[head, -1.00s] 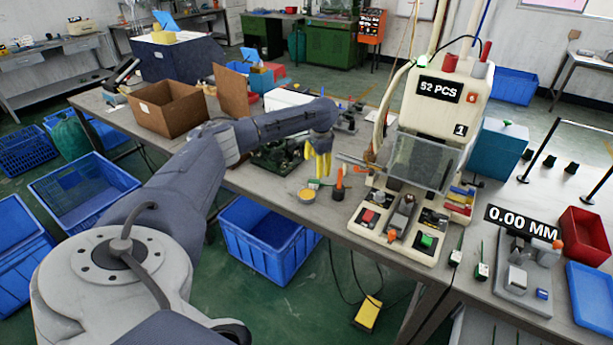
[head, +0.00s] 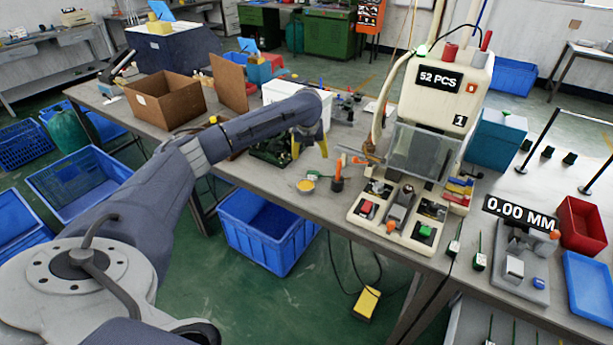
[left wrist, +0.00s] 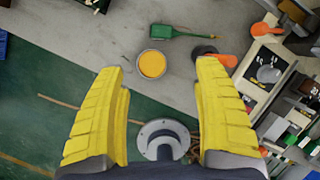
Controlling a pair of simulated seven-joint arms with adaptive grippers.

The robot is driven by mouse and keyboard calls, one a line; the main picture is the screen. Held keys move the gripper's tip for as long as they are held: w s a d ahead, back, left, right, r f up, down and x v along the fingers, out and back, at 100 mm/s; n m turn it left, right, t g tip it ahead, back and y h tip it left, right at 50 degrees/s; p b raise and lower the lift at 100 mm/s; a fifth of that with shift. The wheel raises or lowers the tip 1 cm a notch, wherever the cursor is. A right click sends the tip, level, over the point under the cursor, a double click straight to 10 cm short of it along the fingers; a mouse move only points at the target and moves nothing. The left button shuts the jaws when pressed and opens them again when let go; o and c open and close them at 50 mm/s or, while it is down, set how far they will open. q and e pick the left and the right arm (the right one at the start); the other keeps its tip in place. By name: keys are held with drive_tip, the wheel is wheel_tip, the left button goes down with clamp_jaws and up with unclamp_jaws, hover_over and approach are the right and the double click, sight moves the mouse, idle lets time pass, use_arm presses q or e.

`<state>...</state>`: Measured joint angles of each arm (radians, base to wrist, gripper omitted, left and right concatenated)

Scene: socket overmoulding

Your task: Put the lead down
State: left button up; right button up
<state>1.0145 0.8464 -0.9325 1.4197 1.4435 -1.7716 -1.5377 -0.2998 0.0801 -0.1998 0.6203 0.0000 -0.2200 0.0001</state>
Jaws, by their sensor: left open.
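My left gripper (head: 310,146) is open and empty above the table beside the green fixture. Its yellow fingers stand wide apart in the left wrist view (left wrist: 163,105). A lead with a green body (left wrist: 166,31) and a thin dark end lies flat on the table, apart from the fingers and beyond the round yellow dish (left wrist: 152,64). In the head view this lead is too small to make out clearly behind the dish (head: 305,186). Other green-ended leads (head: 454,247) lie right of the press. My right gripper is not in view.
A dark cup with an orange-handled tool (head: 337,184) stands right of the dish. The white press (head: 405,225) stands right of that. A green circuit fixture (head: 268,150) is behind the gripper's left side. A blue crate (head: 262,245) sits on the floor below the table's front edge.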

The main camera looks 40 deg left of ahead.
use_arm(q)
drive_tip(key=m, duration=0.2)
approach(312, 173)
drive_tip(key=x, duration=0.4)
drive_tip(key=shift+s+f, duration=0.15)
drive_tip(key=shift+f, duration=0.3)
drive_tip(key=shift+w+x, duration=0.2)
drive_tip(key=shift+x, duration=2.3)
drive_tip(key=c, duration=1.4)
drive_tip(key=shift+r, duration=0.1)
